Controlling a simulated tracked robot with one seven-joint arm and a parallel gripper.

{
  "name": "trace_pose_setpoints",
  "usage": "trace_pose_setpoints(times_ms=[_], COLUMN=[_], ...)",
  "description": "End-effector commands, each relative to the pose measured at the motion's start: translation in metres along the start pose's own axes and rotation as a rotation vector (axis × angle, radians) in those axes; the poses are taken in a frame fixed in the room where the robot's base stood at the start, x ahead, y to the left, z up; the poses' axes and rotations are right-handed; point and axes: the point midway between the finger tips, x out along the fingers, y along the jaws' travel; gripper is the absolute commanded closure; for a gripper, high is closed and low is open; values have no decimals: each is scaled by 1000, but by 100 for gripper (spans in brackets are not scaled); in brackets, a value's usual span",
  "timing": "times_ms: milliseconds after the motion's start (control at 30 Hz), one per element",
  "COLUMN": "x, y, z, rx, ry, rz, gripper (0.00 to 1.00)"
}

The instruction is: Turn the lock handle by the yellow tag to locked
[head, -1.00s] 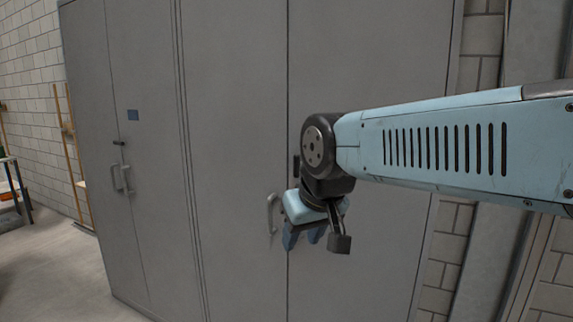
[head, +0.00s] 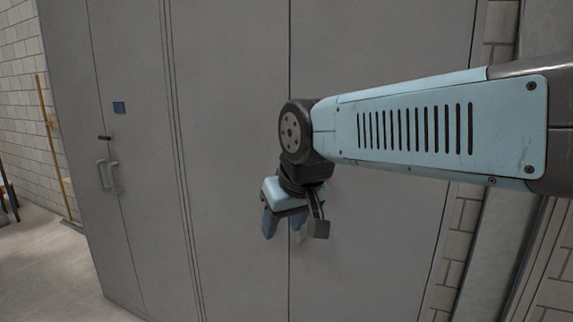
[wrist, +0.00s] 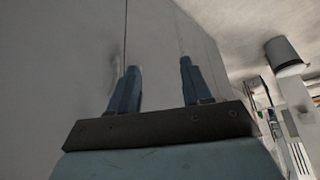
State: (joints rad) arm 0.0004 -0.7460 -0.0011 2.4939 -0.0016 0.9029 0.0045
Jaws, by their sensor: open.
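No yellow tag shows in any view. Tall grey cabinet doors (head: 230,110) fill the middle of the head view, with a vertical seam behind my arm. My gripper (head: 283,234) hangs in front of that seam, fingers down, open and empty. In the wrist view my gripper's two blue fingers (wrist: 159,66) stand apart with nothing between them. Any lock handle behind my wrist is hidden. On the left cabinet a small black lock handle (head: 105,138) lies roughly level, below a blue tag (head: 119,107) and above a pair of pull handles (head: 114,177).
A yellowish pole (head: 55,145) leans by the white brick wall (head: 22,85) at the left. Open concrete floor (head: 60,270) lies at the lower left. Another block wall (head: 462,232) and a grey post stand right of the cabinet.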

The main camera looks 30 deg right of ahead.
Motion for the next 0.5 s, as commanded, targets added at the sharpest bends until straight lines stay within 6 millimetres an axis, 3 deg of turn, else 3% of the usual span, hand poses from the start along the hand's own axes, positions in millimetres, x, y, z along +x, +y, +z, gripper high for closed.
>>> trace_pose_setpoints(times_ms=[167, 500], x=[-8, -23], y=[9, 70], z=[-32, -151], rx=[62, 336], ry=[-17, -67], rz=[18, 130], gripper=[52, 52])
